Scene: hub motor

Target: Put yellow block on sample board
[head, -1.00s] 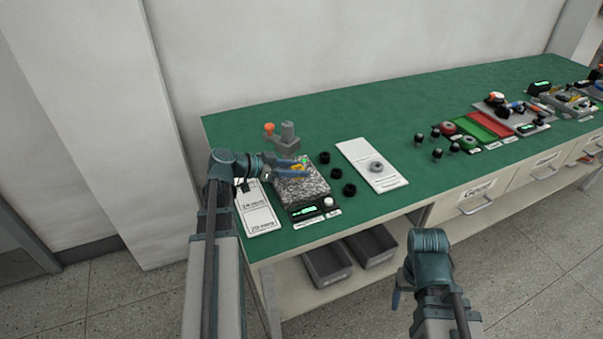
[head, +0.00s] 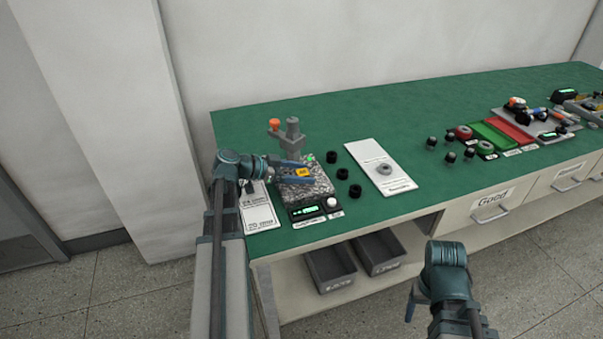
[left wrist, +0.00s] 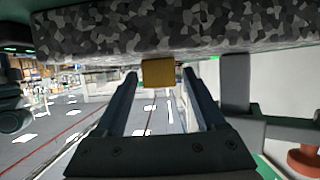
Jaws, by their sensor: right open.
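The yellow block (head: 302,172) is at the upper part of the speckled grey slab (head: 318,188) in the head view. My left gripper (head: 312,172) is open, with one finger on either side of the block. In the left wrist view the block (left wrist: 158,73) is against the slab (left wrist: 200,28), between the fingertips (left wrist: 158,82), with a gap on each side. A white board (head: 400,181) with a grey ring (head: 384,169) lies to the right; its print is too small to confirm it is the sample board. My right gripper (head: 410,305) is open, low in front of the bench.
Several black knobs (head: 342,173) stand between slab and white board. A grey stand with an orange knob (head: 275,124) is behind the slab. A small display (head: 305,211) is at its front, a white card (head: 260,213) at its left. The green bench top (head: 400,110) behind is clear.

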